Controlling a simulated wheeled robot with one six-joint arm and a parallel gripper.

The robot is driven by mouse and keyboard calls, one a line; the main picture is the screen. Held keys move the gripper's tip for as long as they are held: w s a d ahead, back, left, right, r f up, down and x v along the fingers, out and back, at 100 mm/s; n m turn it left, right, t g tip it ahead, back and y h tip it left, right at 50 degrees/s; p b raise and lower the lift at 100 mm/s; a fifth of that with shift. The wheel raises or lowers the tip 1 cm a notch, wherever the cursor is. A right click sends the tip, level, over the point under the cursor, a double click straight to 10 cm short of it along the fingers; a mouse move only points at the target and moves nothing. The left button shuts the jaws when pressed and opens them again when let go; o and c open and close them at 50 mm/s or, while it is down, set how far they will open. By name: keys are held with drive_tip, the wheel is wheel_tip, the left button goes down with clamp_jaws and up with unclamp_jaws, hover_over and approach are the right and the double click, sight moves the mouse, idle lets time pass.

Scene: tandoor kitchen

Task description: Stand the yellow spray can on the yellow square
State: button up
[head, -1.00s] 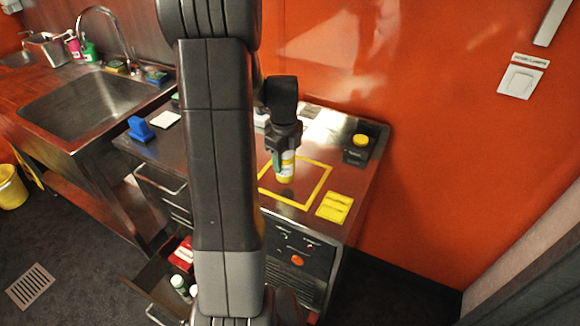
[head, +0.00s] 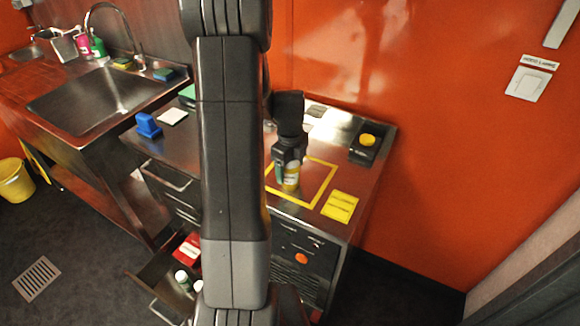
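The yellow square (head: 331,182) is a yellow outline on the steel counter, partly hidden on the left by my arm. The can's top is hidden by the gripper. I cannot tell whether the can's base touches the counter.
A yellow label (head: 340,207) lies by the square's front right corner. A black box with a yellow button (head: 367,146) stands behind right. A blue object (head: 148,125) and white pad (head: 172,117) are left. An open drawer (head: 157,284) holds bottles and a red item.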

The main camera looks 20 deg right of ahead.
wheel_tip(320, 180, up, 12)
drive_tip(key=shift+r+b, duration=0.2)
drive_tip(key=shift+b, duration=0.6)
drive_tip(key=shift+o, duration=0.2)
drive_tip(key=o, duration=0.6)
